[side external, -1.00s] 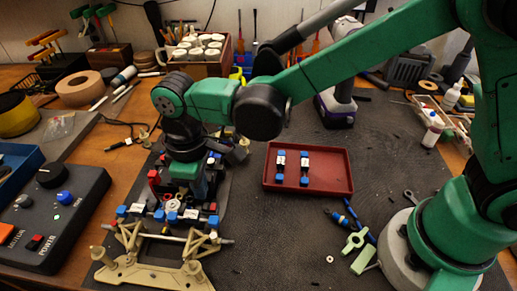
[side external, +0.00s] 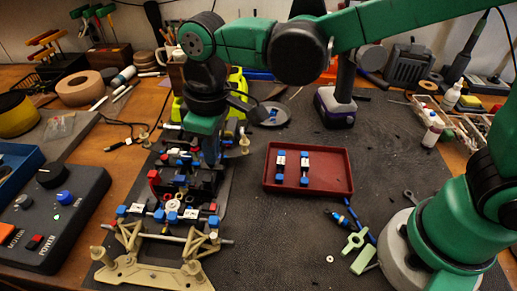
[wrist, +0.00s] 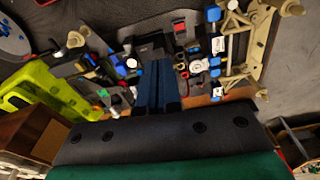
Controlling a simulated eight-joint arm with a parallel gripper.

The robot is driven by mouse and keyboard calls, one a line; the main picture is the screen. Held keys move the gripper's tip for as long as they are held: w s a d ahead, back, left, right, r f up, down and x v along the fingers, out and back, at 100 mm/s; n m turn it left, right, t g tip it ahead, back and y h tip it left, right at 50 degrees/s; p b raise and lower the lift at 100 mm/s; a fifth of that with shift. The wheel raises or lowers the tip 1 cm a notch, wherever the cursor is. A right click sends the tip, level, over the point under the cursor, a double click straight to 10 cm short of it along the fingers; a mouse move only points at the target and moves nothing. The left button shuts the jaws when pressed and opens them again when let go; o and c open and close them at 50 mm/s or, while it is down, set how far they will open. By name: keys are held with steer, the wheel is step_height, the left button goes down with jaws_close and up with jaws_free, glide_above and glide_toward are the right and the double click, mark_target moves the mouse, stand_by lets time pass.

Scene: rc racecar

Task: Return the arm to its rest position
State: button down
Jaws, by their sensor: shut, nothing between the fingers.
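My green and black arm reaches in from the right in the side external view. My gripper (side external: 212,158) points down above the rear part of the RC car chassis (side external: 190,262). In the wrist view, the dark blue fingers of my gripper (wrist: 158,82) are together with nothing between them. The chassis also shows in the wrist view (wrist: 262,45), with white and blue parts and tan arms. Whether the fingertips clear the chassis is hard to tell.
A red tray (side external: 330,180) with two small blue-ended parts lies to the right. A black control box (side external: 45,225) stands at the left. A purple-based drill (side external: 337,105) stands behind the tray. A yellow-green object (side external: 236,90) is behind my gripper.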

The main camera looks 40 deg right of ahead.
steer(key=s+d+r+m+t, duration=0.1)
steer(key=s+d+m+t, duration=0.1)
steer(key=d, duration=0.7)
steer(key=s+d+r+m+t, duration=0.2)
steer(key=d+m+t, duration=0.2)
steer(key=d, duration=0.4)
steer(key=shift+s+d+m, duration=0.4)
steer(key=shift+m, duration=0.5)
steer(key=w+a+r+n+g, duration=0.1)
steer(key=a+n+g, duration=0.2)
steer(key=a+n, duration=0.7)
steer(key=w+a+r+n+g, duration=0.1)
steer(key=w+a+n+g, duration=0.1)
steer(key=a+n, duration=0.8)
steer(key=n+g, duration=0.1)
steer(key=n, duration=0.6)
steer(key=shift+w+a+g, duration=0.15)
steer(key=shift+w+g, duration=0.05)
steer(key=shift+g, duration=0.2)
